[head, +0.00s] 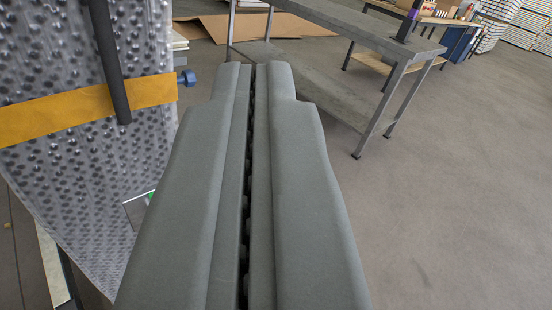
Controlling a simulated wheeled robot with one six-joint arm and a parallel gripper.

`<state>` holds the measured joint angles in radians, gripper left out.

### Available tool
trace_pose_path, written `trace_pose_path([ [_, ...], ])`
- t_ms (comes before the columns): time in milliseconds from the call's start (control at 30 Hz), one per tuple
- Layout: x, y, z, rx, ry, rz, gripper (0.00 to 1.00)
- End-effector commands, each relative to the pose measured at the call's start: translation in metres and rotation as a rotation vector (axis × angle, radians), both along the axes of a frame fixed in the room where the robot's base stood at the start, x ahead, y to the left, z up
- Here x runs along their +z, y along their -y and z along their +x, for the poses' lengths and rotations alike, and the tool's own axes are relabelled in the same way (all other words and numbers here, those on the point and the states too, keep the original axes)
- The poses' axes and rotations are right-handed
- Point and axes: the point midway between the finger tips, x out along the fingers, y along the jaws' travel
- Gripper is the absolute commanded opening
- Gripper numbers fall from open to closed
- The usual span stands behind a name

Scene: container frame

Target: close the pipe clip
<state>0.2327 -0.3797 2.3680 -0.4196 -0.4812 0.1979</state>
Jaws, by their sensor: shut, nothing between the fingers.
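My gripper (253,70) fills the middle of the head view, its two grey fingers side by side and shut with nothing between the tips. A dark pipe-like bar (112,65) stands at the upper left in front of a dimpled silver panel (75,195). A yellow band (90,110) crosses the panel behind the bar. A small blue part (187,78) sticks out just past the band's right end, left of my fingertips and apart from them. I cannot tell whether it is the pipe clip; no clip shows clearly.
A grey metal workbench (345,28) with a lower shelf stands ahead to the right. A second table (430,18) with small items is farther back. Brown cardboard (215,28) lies behind the fingertips. The floor (450,190) at the right is clear.

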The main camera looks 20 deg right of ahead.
Motion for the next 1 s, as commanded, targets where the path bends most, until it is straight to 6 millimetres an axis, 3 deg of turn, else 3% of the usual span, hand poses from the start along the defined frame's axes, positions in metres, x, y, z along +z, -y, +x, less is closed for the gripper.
trace_pose_path([
  [200, -0.048, 0.025, 0.044, 0.048, -0.009, -0.012, 0.0],
  [500, -0.121, 0.055, 0.086, 0.147, -0.024, 0.009, 0.0],
  [733, -0.183, 0.077, 0.106, 0.237, -0.039, 0.059, 0.0],
  [1000, -0.249, 0.097, 0.112, 0.339, -0.052, 0.142, 0.0],
])
